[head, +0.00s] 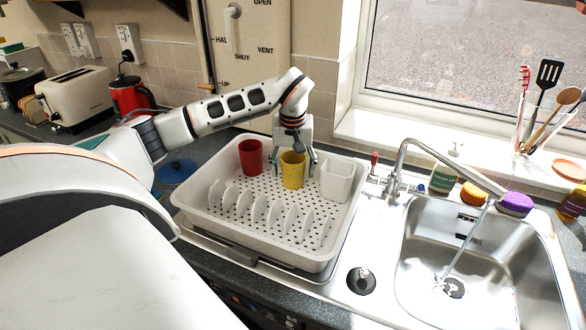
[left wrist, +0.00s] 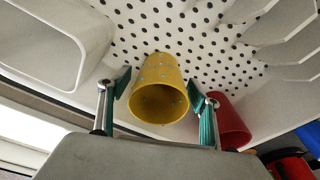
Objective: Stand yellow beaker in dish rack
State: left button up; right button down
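The yellow beaker (head: 292,176) stands upright on the perforated floor of the white dish rack (head: 190,200), toward the back. My left gripper (head: 295,160) is above it, pointing down, with one finger on each side of the beaker. In the left wrist view, the yellow beaker (left wrist: 157,76) sits between the green-padded fingertips of the left gripper (left wrist: 158,86), its mouth toward the camera. Gaps show between the beaker and both fingers, so the gripper is open. My right gripper is in neither view.
A red beaker (head: 251,158) stands in the rack left of the yellow one. A white cutlery holder (head: 337,180) is close on the right. Plate dividers (head: 260,213) fill the rack's front. A tap (head: 398,165) and sink lie to the right.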

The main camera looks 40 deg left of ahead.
pick_arm(q)
notch_tip(320, 180, up, 12)
jog(key=s+d, duration=0.1)
jog(key=shift+s, duration=0.25)
dwell(0.5)
jog(key=shift+r, duration=0.1)
dwell(0.4)
